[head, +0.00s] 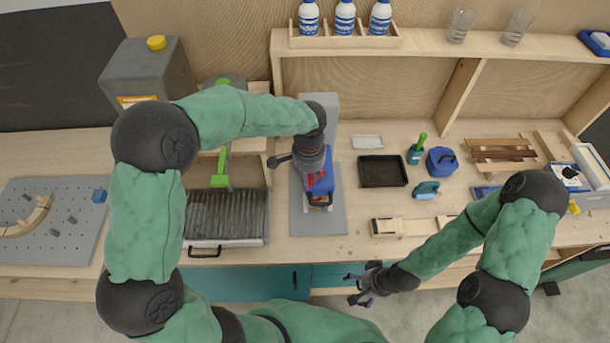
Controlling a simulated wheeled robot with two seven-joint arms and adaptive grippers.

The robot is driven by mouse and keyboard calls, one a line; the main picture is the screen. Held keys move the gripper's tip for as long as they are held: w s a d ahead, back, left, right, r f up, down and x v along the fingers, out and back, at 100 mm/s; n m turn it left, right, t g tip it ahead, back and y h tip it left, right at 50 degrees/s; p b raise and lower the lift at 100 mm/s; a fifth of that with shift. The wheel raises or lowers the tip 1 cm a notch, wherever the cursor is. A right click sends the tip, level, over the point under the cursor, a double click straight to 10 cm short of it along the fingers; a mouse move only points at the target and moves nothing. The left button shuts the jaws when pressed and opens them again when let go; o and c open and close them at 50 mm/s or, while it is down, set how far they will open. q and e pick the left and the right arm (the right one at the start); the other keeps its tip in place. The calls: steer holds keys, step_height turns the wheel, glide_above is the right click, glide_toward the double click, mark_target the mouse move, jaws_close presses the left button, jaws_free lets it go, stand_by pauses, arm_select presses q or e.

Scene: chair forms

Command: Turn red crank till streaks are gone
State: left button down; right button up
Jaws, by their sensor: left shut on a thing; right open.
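A blue machine (325,186) stands on a grey board (334,222) at the middle of the bench. The red crank (316,180) shows as small red patches on top of it, largely hidden under my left gripper. My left gripper (312,171) reaches down over the machine and is shut on the red crank. A small pale and brown patch (320,199) shows at the front of the machine; I cannot make out streaks there. My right gripper (352,288) is open and empty, in front of the bench edge.
A ribbed tray (228,216) lies left of the board, and a black tray (383,171) to its right. A green brush (417,148) and blue container (441,161) stand further right. Bottles (344,18) sit on the shelf.

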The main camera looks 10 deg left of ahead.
arm_select(q)
steer(key=shift+s+d+f+n+b, duration=0.1)
steer(key=shift+d+n+b, duration=0.55)
steer(key=shift+n, duration=1)
steer(key=shift+s+d+f+n+b, duration=0.1)
steer(key=shift+d+n+b, duration=0.25)
steer(key=shift+d+n, duration=0.9)
steer(key=shift+d+n+b, duration=0.45)
steer(key=shift+n+b, duration=0.05)
steer(key=shift+n, duration=1.5)
steer(key=shift+d, duration=0.1)
steer(key=c, duration=1)
jaws_free()
steer(key=shift+r, duration=0.15)
steer(key=shift+w, duration=0.1)
step_height(320, 180, up, 12)
